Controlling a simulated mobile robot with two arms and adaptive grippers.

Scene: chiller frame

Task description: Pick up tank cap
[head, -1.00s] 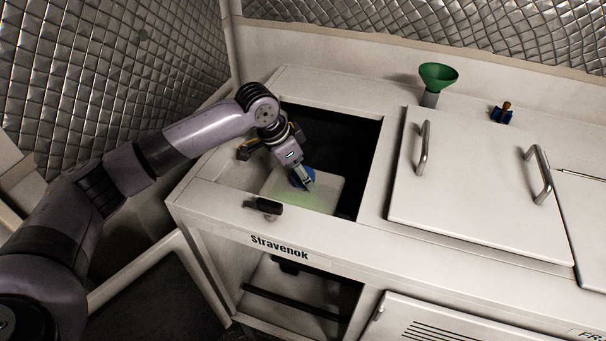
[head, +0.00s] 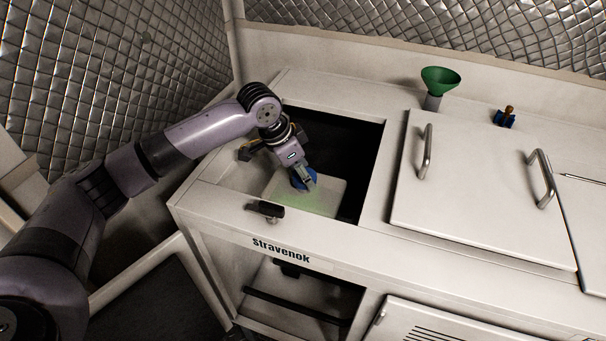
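The tank cap looks to be the blue round piece (head: 298,184) on top of a pale white tank (head: 330,192) inside the open bay of the frame. My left gripper (head: 309,184) reaches down into the bay from the left, with its fingers at the blue cap and covering part of it. The fingers are too small and overlapped to tell whether they are closed on the cap or only beside it. The cap appears still at the tank top. My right gripper is not in view.
The bay's white rim (head: 225,200) surrounds the arm, with a black latch (head: 266,209) on its front edge. A closed lid (head: 470,190) with two metal handles lies to the right.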

